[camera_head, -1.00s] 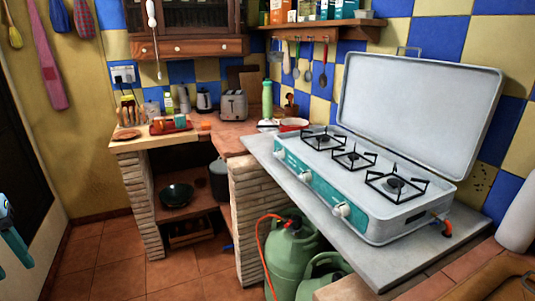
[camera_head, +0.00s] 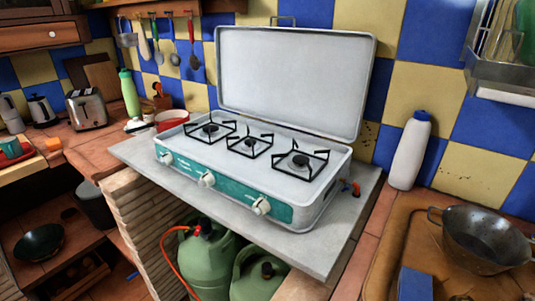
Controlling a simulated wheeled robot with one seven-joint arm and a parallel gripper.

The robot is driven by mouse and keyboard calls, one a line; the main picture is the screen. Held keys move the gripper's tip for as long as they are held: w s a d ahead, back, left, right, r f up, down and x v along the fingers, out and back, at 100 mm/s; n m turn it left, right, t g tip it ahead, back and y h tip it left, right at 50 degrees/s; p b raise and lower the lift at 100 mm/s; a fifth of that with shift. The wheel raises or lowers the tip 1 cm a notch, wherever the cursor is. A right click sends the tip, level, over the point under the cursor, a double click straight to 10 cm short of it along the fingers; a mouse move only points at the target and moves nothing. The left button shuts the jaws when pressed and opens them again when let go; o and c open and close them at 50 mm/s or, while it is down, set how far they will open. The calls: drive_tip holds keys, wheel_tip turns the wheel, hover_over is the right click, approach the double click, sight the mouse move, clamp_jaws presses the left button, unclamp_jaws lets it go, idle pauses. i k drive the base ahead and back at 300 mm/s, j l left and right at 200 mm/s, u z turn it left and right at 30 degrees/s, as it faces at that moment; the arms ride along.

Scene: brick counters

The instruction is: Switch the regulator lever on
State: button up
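The regulator (camera_head: 203,230), a small red and dark fitting, sits on top of a green gas bottle (camera_head: 208,265) under the stove slab. An orange hose (camera_head: 166,255) runs from it down the bottle's left side. The lever is too small to make out, so I cannot tell its position. A second green bottle (camera_head: 262,278) stands to the right, with a dark cap. The camping stove (camera_head: 250,170) stands above with its lid open and three white knobs on its teal front. My gripper is not in view.
The grey slab (camera_head: 322,245) overhangs the bottles. A brick pillar (camera_head: 145,235) stands to their left. On the right counter are a metal pan (camera_head: 480,240), a white bottle (camera_head: 410,150) and a blue object (camera_head: 415,284). A toaster (camera_head: 87,108) stands at the left.

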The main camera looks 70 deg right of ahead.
sight(198, 228)
drive_tip(key=z, duration=2.5)
drive_tip(key=u, duration=1.35)
drive_tip(key=i+j+u, duration=0.1)
drive_tip(key=j+u, duration=0.15)
drive_tip(key=i+j+u, duration=0.1)
drive_tip(key=j+u, duration=0.15)
drive_tip(key=i+j+u, duration=0.25)
drive_tip(key=k+j, duration=0.1)
